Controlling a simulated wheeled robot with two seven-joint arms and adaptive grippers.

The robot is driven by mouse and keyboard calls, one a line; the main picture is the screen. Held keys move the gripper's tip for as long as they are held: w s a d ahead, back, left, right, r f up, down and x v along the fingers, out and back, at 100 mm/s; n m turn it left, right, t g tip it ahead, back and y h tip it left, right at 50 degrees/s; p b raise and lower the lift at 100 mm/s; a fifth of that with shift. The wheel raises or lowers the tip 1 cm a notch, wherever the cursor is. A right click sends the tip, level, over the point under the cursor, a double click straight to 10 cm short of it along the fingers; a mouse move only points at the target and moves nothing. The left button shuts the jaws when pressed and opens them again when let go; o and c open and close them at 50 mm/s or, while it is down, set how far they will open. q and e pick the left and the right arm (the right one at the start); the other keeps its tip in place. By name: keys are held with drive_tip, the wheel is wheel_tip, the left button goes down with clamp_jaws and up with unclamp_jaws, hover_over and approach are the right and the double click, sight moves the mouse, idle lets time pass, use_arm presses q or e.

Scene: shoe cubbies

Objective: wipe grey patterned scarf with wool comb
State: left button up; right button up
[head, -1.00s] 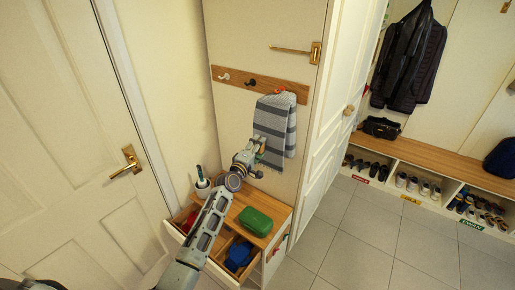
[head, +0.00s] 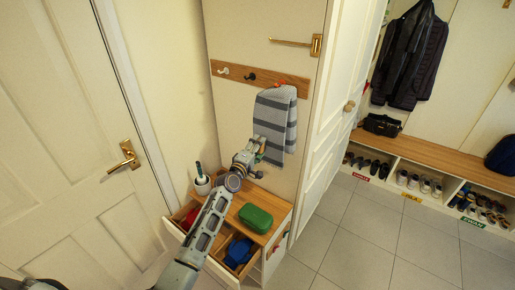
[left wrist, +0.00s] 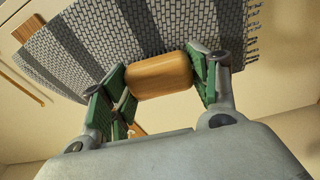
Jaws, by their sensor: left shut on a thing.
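The grey patterned scarf (head: 274,120) hangs from a hook at the right end of a wooden rail, with darker stripes across it. In the left wrist view the scarf (left wrist: 120,35) spreads above and behind my gripper. My left gripper (head: 260,146) is at the scarf's lower left edge. In the left wrist view its green-padded fingers (left wrist: 160,85) are shut on the wool comb, whose rounded wooden part (left wrist: 160,76) shows between them. The comb's far side is hidden, so I cannot tell whether it touches the scarf. My right gripper is not in view.
Below stands a small wooden cabinet (head: 230,212) with open drawers holding red and blue things. A green case (head: 255,219) and a white pot (head: 202,185) stand on top. A white door (head: 80,150) is at left; a shoe bench is at right.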

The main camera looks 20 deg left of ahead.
use_arm(q)
drive_tip(key=shift+s+f, duration=0.4)
drive_tip(key=shift+f, duration=0.4)
drive_tip(key=shift+c, duration=1)
drive_tip(key=shift+s+a+r+p, duration=0.2)
drive_tip(key=shift+s+a, duration=0.15)
drive_tip(key=shift+s, duration=0.4)
drive_tip(key=shift+s+a+r+p, duration=0.1)
drive_tip(key=shift+s+a+p, duration=0.2)
drive_tip(key=shift+s, duration=0.45)
drive_tip(key=shift+s+a+r+p, duration=0.15)
drive_tip(key=shift+s+a, duration=0.2)
drive_tip(key=shift+s, duration=0.4)
drive_tip(key=shift+s+a, duration=0.1)
drive_tip(key=v, duration=0.2)
drive_tip(key=shift+s+a, duration=0.25)
drive_tip(key=shift+s, duration=0.05)
